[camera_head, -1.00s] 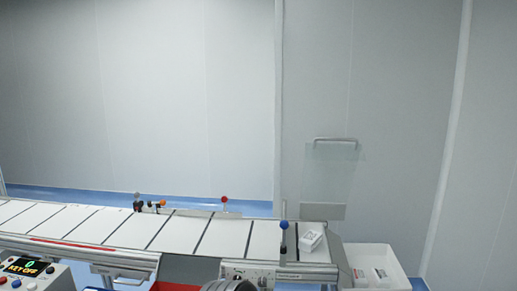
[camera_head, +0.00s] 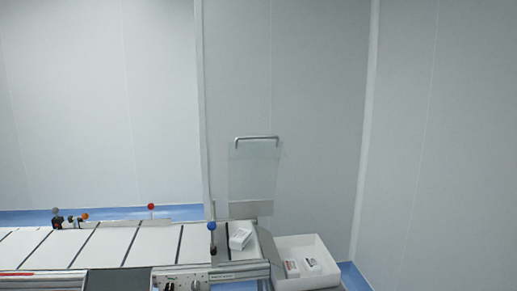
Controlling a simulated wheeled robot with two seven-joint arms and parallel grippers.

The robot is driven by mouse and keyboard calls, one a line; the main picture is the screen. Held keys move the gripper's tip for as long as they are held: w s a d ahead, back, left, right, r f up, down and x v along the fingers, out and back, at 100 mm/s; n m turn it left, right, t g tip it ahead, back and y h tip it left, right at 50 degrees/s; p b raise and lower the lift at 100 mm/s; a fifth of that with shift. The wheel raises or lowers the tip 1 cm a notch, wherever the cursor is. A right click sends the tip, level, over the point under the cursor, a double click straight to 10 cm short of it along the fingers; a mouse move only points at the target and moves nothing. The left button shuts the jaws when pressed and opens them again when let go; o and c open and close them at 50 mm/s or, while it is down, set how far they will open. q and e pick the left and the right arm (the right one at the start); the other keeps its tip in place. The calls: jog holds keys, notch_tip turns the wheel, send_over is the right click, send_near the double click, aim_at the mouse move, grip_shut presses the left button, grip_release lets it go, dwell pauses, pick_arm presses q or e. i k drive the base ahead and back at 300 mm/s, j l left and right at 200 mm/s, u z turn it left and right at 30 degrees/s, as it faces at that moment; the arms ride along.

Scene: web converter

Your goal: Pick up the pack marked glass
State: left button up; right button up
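A small white pack (camera_head: 240,239) lies at the right end of the conveyor (camera_head: 152,246), beside a blue-knobbed post. Two more packs lie in the white bin (camera_head: 326,252) past the conveyor's end: one with red marking (camera_head: 292,268) and one white with a dark edge (camera_head: 312,264). The print on all of them is too small to read, so I cannot tell which is marked glass. Neither of my grippers shows in this view.
The blue-knobbed post (camera_head: 212,240) stands at the conveyor's near edge. A clear panel with a metal handle (camera_head: 256,139) stands behind the conveyor end. A control box with dials (camera_head: 190,282) sits at the front. Walls close off the back and right.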

aim_at(240, 239)
jog(key=i+l+u, duration=0.15)
jog(key=l, duration=0.35)
jog(key=i+l+u, duration=0.1)
jog(key=i+l, duration=0.15)
jog(key=l, duration=0.3)
jog(key=i+l+u, duration=0.15)
jog(key=l, duration=0.4)
jog(key=i+l+u, duration=0.15)
jog(key=l, duration=0.4)
jog(key=i+l+u, duration=0.1)
jog(key=l, duration=0.5)
jog(key=i+l+u, duration=0.15)
jog(key=l, duration=0.45)
